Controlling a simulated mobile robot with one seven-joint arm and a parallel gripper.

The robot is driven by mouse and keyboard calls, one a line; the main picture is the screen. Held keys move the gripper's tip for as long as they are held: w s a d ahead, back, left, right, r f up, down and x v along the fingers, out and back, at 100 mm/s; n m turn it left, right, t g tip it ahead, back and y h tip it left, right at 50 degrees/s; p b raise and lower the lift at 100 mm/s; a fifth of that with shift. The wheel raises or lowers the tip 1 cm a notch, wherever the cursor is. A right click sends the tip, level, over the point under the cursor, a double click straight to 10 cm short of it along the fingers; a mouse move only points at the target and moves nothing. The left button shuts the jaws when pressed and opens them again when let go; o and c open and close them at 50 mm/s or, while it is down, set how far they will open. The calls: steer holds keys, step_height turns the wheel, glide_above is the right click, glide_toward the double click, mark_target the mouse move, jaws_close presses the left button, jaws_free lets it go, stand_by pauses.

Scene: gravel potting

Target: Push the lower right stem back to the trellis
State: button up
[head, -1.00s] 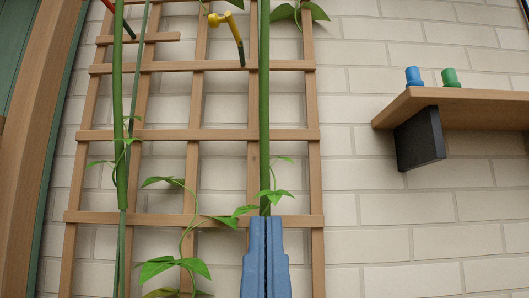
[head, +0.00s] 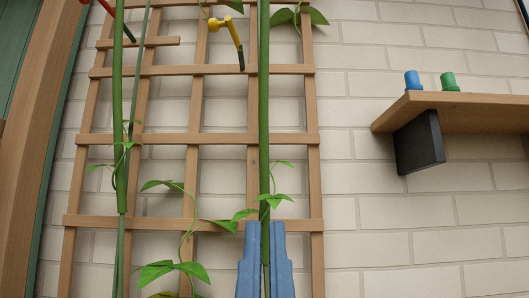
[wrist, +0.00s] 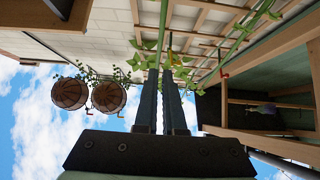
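The wooden trellis (head: 195,138) stands against the wall in the head view. A thick green stem (head: 264,110) runs upright along its right side, with leaves low down near the lower crossbar. Another green stem (head: 119,110) is on the left. My gripper (head: 265,226) is at the foot of the right stem, just below the lower crossbar. Its two blue fingers are parted, with the stem's line showing in the gap. The wrist view also shows the parted fingers (wrist: 160,74), with leaves beyond the tips.
A yellow clip (head: 227,35) and a red one at upper left are by the stems. A wooden shelf (head: 470,105) with a dark bracket (head: 419,143) and blue and green pieces is at right. The wrist view shows two round baskets (wrist: 70,93) and a dark-framed shelf (wrist: 270,110).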

steer(key=shift+o, duration=1.2)
steer(key=shift+w+r+p, duration=0.15)
steer(key=shift+r+p, duration=0.15)
steer(key=shift+p, duration=0.15)
steer(key=o, duration=0.3)
steer(key=w+r+g+p, duration=0.1)
steer(key=r+p, duration=0.1)
steer(key=p, duration=0.3)
steer(key=w+r+n+g+y+p, duration=0.1)
steer(key=w+r+p, duration=0.1)
steer(key=p, duration=0.4)
steer(key=w+r+n+g+y+p, duration=0.1)
steer(key=w+r+p, duration=0.1)
steer(key=p, duration=0.4)
steer(key=shift+w+d+r, duration=0.1)
steer(key=shift+w+r, duration=0.05)
steer(key=shift+r, duration=0.5)
steer(key=g+y+p, duration=0.1)
steer(key=g+p, duration=0.6)
steer(key=p, duration=3.7)
glide_toward(265, 86)
steer(key=shift+n, duration=0.3)
steer(key=w+p, duration=0.1)
steer(key=w, duration=0.2)
steer(key=w+a+p, duration=0.1)
steer(key=w, duration=0.3)
steer(key=w+a+p, duration=0.1)
steer(key=w, duration=0.2)
steer(key=shift+w+f, duration=0.15)
steer(key=shift+w, duration=0.2)
